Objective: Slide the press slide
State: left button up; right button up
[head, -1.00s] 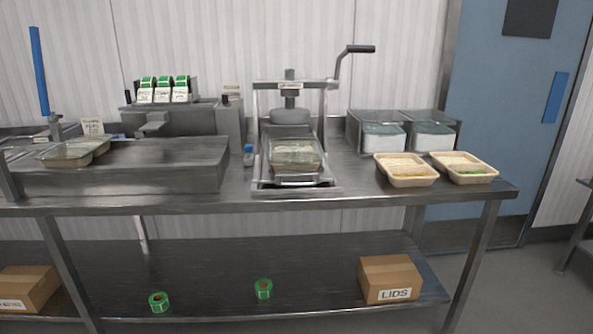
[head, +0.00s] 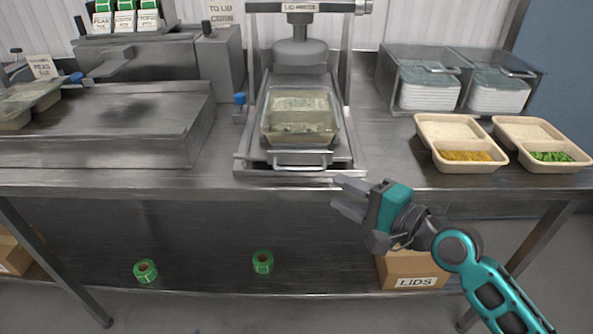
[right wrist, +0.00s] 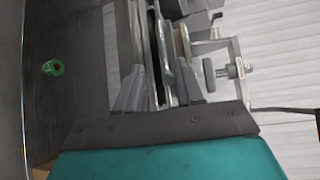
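The lid press (head: 301,52) stands at the middle of the counter. Its press slide, with a bar handle (head: 300,166) at the front, sits pulled toward the counter's front edge. A tray with a clear lid (head: 300,118) rests on the slide, in front of the round press head (head: 301,55). My right gripper (head: 342,195) is open and empty, in front of the counter edge, to the right of the handle and slightly below it. In the right wrist view its two fingers (right wrist: 157,88) are apart, with the press (right wrist: 209,72) beyond them. My left gripper is not in view.
Two filled trays, one with yellow food (head: 462,165) and one with green food (head: 552,166), stand on the right. Clear bins of stacked lids (head: 430,85) stand behind them. A conveyor-like grey unit (head: 130,125) is on the left. The lower shelf holds green label rolls (head: 263,262) and a LIDS box (head: 410,268).

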aim_at(300, 171)
jog(key=x, duration=1.2)
jog(key=shift+w+a+b, duration=0.2)
jog(key=shift+w+b, duration=0.15)
jog(key=shift+b, duration=0.05)
jog(key=shift+c, duration=0.3)
grip_shut()
